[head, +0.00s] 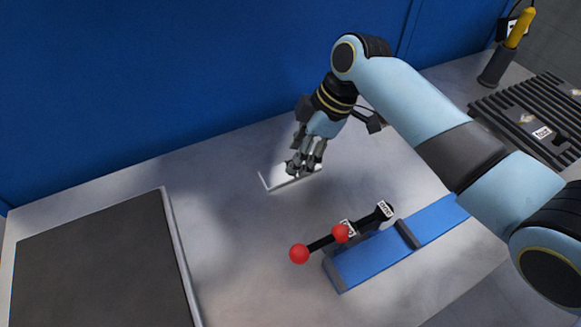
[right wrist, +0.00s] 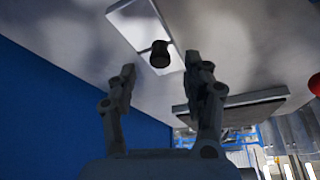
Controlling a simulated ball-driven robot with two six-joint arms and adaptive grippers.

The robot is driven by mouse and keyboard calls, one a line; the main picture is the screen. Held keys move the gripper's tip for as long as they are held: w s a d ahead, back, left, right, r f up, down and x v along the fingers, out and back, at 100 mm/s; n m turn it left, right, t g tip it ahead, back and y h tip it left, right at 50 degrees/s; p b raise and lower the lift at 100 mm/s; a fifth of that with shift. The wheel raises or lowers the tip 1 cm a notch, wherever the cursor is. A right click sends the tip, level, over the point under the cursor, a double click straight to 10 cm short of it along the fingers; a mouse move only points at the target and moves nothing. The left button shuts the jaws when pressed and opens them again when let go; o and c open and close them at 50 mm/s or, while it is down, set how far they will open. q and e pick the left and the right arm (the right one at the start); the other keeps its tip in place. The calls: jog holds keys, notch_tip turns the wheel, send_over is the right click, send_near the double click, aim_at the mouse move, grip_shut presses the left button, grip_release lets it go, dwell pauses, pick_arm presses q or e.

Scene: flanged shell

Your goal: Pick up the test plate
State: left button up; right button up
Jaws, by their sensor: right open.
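The test plate (head: 274,180) is a small pale flat plate lying on the grey table near the blue back wall. In the right wrist view the plate (right wrist: 128,22) shows a short dark knob (right wrist: 160,55) standing on it. My right gripper (head: 303,166) is over the plate in the head view and hides part of it. In the right wrist view my right gripper (right wrist: 161,68) is open, with its fingers spread apart and the knob lying between and slightly beyond the fingertips. Nothing is held. My left gripper is not in view.
A blue fixture (head: 365,262) with black bars and red balls (head: 299,254) stands in front of the plate. A dark tray (head: 100,265) with a raised rim lies at left. A slatted dark rack (head: 530,115) and a yellow-handled tool (head: 520,28) are at right.

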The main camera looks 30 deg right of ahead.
aim_at(273, 178)
jog(key=shift+x, duration=1.55)
grip_shut()
jog(key=shift+r, duration=0.1)
